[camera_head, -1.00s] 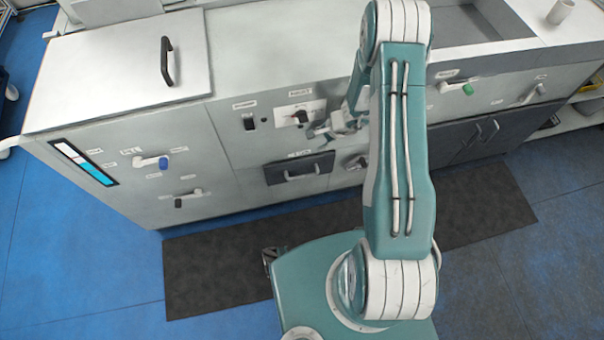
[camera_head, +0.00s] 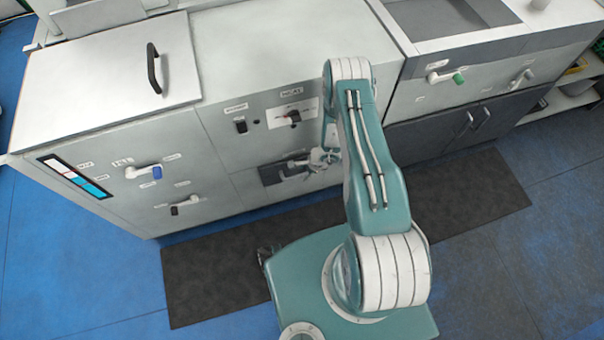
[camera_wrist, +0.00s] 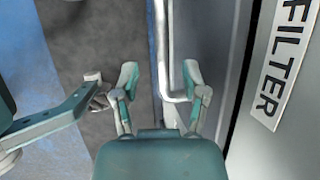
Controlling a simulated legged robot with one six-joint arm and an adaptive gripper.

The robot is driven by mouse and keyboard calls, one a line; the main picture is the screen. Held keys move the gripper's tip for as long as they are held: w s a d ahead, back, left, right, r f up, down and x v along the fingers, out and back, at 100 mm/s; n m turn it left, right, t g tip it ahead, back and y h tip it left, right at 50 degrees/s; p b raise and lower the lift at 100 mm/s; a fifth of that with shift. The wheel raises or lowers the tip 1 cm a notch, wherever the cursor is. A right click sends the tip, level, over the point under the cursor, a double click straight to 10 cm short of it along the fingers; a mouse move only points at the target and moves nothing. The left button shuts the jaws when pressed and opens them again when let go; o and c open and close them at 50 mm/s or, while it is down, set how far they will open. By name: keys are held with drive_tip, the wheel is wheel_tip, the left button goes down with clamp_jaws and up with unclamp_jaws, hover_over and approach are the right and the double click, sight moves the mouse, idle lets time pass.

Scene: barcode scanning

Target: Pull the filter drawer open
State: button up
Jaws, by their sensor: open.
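The filter drawer (camera_head: 269,175) is a dark panel low on the grey machine in the head view, partly covered by my gripper. In the wrist view its dark front (camera_wrist: 212,40) runs beside the white FILTER label (camera_wrist: 284,62). The pale bar handle (camera_wrist: 162,45) runs from the top of the wrist view, and its bent end lies between my fingers. My gripper (camera_wrist: 159,78) is open, with one finger on each side of the handle in that view. I cannot tell whether either finger touches it. In the head view my gripper (camera_head: 316,160) is in front of the drawer's right part.
A switch (camera_head: 240,125) and a red-marked knob (camera_head: 292,116) sit above the drawer. A blue-tipped lever (camera_head: 146,172) and a black-ended lever (camera_head: 183,205) are on the left panel. A dark mat (camera_head: 215,275) lies on the blue floor in front.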

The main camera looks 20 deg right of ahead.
drive_tip(key=shift+x, duration=1.35)
drive_tip(key=shift+a, duration=0.1)
drive_tip(key=shift+r, duration=0.1)
clamp_jaws()
drive_tip(key=shift+s, duration=0.1)
